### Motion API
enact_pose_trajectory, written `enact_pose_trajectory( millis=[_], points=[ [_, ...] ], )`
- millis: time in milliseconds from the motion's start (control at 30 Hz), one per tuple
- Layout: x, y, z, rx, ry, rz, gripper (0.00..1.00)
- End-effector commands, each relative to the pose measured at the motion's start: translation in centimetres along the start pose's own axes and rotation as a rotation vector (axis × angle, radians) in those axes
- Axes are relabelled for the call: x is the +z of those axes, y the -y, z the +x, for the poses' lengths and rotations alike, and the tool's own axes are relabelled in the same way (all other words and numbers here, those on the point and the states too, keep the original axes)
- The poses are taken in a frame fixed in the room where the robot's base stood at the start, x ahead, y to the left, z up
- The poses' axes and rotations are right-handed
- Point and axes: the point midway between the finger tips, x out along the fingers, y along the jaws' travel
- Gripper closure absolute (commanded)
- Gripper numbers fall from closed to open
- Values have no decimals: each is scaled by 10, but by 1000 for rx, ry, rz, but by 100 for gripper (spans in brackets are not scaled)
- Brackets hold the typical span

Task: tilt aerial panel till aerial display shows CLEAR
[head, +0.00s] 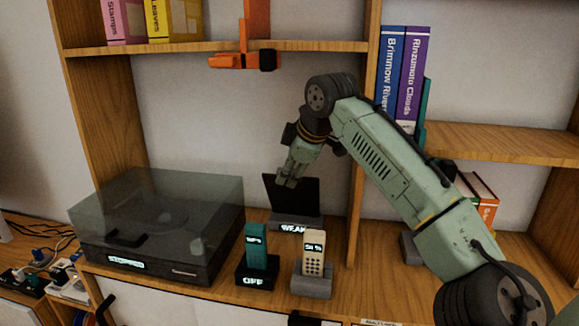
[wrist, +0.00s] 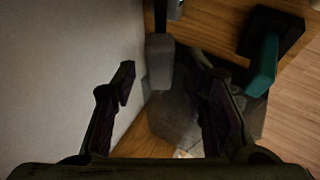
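The aerial panel (head: 291,195) is a dark, flat, upright plate at the back of the shelf in the head view, leaning slightly. The aerial display (head: 293,228) on the grey base below it reads WEAK. My gripper (head: 287,180) is by the panel's upper part in the head view, pointing down; whether it touches is unclear. In the wrist view my gripper (wrist: 165,92) is open, its two fingers wide apart with nothing held. A grey block (wrist: 160,62) and a thin dark strip show beyond the fingers; which part of the aerial they are is unclear.
A turntable with a clear lid (head: 165,205) stands to the left. A teal handset (head: 256,247) in a dock reading OFF and a beige handset (head: 313,252) stand in front. A shelf board (head: 180,48) is above, with an orange item hanging. A divider (head: 362,130) is right.

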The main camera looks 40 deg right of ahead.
Motion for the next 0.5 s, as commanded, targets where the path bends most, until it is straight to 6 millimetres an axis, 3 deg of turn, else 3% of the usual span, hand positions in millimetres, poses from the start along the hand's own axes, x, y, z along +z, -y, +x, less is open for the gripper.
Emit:
enact_pose_trajectory(
  millis=[333,500],
  points=[
    [0,0,5,1,-1,0,60],
    [0,0,5,1,-1,-1,71]
  ],
)
